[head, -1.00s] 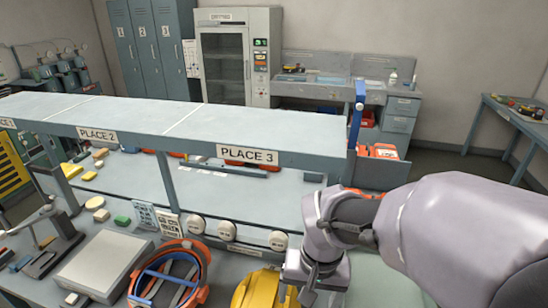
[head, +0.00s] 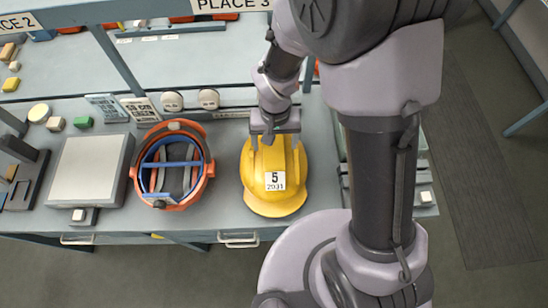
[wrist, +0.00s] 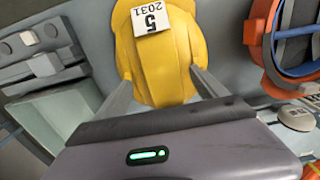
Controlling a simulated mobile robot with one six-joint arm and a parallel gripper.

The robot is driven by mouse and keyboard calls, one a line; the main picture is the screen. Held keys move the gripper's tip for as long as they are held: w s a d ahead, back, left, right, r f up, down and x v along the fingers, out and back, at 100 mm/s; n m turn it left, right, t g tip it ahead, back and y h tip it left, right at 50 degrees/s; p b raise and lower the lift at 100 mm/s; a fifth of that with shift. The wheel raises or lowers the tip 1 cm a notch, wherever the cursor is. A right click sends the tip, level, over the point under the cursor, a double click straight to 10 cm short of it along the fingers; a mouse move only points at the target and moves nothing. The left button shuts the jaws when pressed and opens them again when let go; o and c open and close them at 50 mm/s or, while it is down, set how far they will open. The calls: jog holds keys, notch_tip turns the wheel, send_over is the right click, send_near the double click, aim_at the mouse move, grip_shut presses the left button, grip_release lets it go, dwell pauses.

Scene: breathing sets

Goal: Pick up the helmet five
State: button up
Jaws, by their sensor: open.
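The yellow helmet (head: 272,195) with a white label reading 5 and 2031 sits on the grey workbench, right of the orange ring-shaped headgear. My gripper (head: 275,140) is above its far end in the head view. In the wrist view the helmet (wrist: 165,62) fills the upper middle, label toward the top. There my gripper (wrist: 160,90) is open, with one finger on each side of the helmet's near part. I cannot tell whether the fingers touch it.
The orange headgear (head: 207,170) with blue straps lies close to the helmet's left. A scale-like flat device (head: 90,170) is further left. A shelf labelled PLACE 3 (head: 230,4) stands behind.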

aim_at(274, 150)
jog(key=f, duration=0.3)
jog(key=shift+w+a+f+b, duration=0.2)
jog(key=shift+f+b, duration=0.1)
jog(key=shift+f, duration=0.1)
jog(key=shift+s+r, duration=0.1)
grip_shut()
